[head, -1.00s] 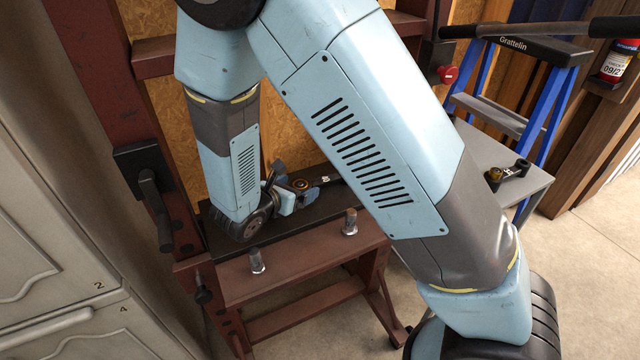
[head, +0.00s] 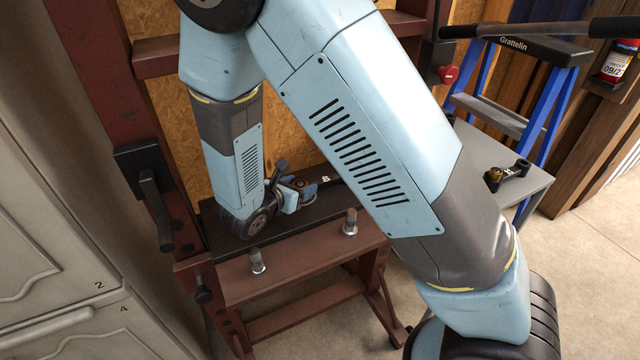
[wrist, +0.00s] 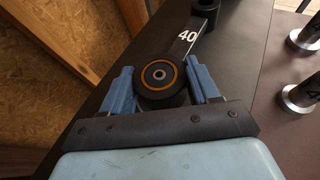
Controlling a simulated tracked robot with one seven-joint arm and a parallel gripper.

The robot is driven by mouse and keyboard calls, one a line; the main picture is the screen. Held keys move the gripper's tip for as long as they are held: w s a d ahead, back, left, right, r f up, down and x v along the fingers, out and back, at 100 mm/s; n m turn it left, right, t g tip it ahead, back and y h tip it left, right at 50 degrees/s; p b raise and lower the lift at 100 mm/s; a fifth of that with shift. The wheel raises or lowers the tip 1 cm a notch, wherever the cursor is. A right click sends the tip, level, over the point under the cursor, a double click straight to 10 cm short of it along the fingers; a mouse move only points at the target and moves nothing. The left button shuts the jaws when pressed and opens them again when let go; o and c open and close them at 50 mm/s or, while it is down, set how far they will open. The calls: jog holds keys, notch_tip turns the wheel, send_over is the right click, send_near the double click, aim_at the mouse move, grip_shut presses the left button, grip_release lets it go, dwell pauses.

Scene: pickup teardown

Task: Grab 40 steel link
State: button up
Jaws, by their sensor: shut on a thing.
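The link marked 40 (wrist: 185,40) is a dark bar with a round eye at each end. The near eye has an orange ring and sits between the two blue fingers of my gripper (wrist: 162,88) in the wrist view. My gripper is shut on this eye. The far eye (wrist: 206,6) extends away at the top of the view. In the head view the link (head: 325,180) shows only in part, over the black plate, and my gripper (head: 300,192) is at its near end. I cannot tell whether the link touches the plate.
The black plate (head: 285,218) lies on the red press frame (head: 300,265). Two steel pins (head: 350,222) (head: 257,261) stand on the frame's front beam. A second link (head: 507,174) lies on the grey table (head: 530,185) at right. A wooden board wall (wrist: 40,70) is close at left.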

grip_shut()
jog(key=shift+r, duration=0.1)
